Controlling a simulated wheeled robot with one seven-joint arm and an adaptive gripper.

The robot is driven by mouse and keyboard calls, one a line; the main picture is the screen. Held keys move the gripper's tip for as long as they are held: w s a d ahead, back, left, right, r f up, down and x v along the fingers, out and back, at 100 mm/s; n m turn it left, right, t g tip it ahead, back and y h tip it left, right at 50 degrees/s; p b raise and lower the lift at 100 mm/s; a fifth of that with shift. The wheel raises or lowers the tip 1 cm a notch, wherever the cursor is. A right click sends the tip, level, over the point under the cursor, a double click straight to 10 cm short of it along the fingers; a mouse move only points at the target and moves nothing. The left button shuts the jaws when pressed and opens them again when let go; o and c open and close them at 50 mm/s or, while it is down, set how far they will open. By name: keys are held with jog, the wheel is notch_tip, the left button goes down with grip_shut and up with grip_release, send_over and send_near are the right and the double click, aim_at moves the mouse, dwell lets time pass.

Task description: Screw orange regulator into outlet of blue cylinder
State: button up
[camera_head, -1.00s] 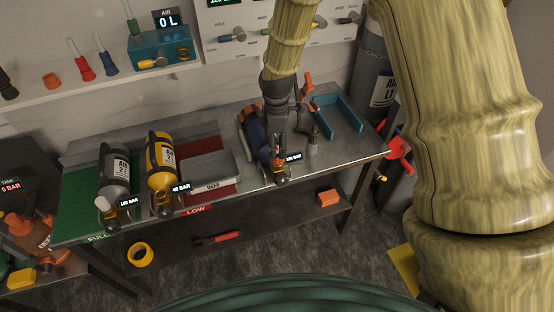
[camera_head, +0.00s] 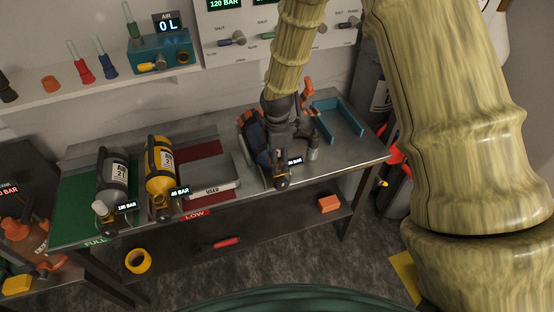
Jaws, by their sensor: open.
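The gripper hides most of the outlet. Orange parts (camera_head: 307,88) show just behind the gripper; I cannot tell whether they belong to the orange regulator or whether it is seated in the outlet.
A grey cylinder (camera_head: 113,178) and a yellow cylinder (camera_head: 160,168) lie on the left of the bench. A USED tray (camera_head: 211,180) is left of the blue cylinder.

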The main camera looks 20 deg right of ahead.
jog(key=n, duration=0.1)
jog(key=n+p, duration=0.1)
jog(key=n, duration=0.2)
jog(key=shift+r+p, duration=0.25)
jog(key=shift+p, duration=0.1)
jog(key=n+p, duration=0.2)
jog(key=n, duration=0.2)
jog(key=n+p, duration=0.2)
jog(key=n, duration=0.2)
jog(key=shift+p, duration=0.35)
jog(key=shift+f+n, duration=0.2)
jog(key=shift+n, duration=0.7)
jog(key=shift+c, duration=0.2)
